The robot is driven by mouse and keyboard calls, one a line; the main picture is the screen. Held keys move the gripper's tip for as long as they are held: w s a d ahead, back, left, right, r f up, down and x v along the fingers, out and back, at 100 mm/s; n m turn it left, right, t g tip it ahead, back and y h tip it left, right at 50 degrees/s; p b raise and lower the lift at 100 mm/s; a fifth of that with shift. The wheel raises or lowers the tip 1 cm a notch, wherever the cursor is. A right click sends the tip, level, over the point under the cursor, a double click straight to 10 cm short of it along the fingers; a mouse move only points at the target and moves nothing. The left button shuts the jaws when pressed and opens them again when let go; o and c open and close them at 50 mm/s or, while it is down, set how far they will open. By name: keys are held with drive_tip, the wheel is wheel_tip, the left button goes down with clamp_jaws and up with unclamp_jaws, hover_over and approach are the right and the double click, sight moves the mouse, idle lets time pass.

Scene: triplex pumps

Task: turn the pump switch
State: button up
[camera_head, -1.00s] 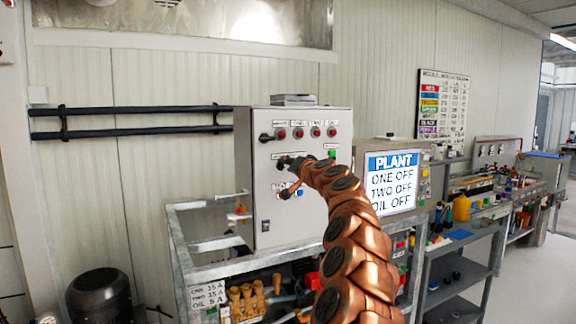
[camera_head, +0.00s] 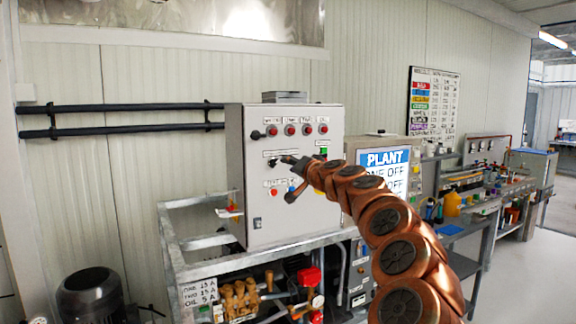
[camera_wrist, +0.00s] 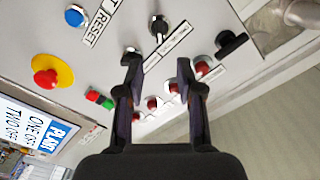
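The grey control cabinet (camera_head: 262,220) carries the switches. In the wrist view a black switch on a chrome base (camera_wrist: 158,25) sits ahead of and between the fingers; it seems to be the lower-row switch in the head view (camera_head: 272,162). A second black switch (camera_wrist: 131,51) is close to the left fingertip, which partly hides it; contact cannot be told. A larger black rotary switch (camera_wrist: 231,42) lies beyond the right finger, at the upper left of the panel in the head view (camera_head: 256,135). My gripper (camera_wrist: 158,68) is open and empty, facing the panel.
Red lamps (camera_wrist: 170,90) run in a row by the right finger. A blue reset button (camera_wrist: 75,16), a red emergency stop (camera_wrist: 47,79) and green and red buttons (camera_wrist: 100,98) are nearby. The plant display (camera_head: 388,162) stands beside the cabinet. A metal bench frame (camera_head: 190,243) lies below.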

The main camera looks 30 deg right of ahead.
drive_tip(key=shift+s+a+f, duration=0.1)
drive_tip(key=shift+s+a, duration=0.1)
drive_tip(key=shift+s, duration=1.75)
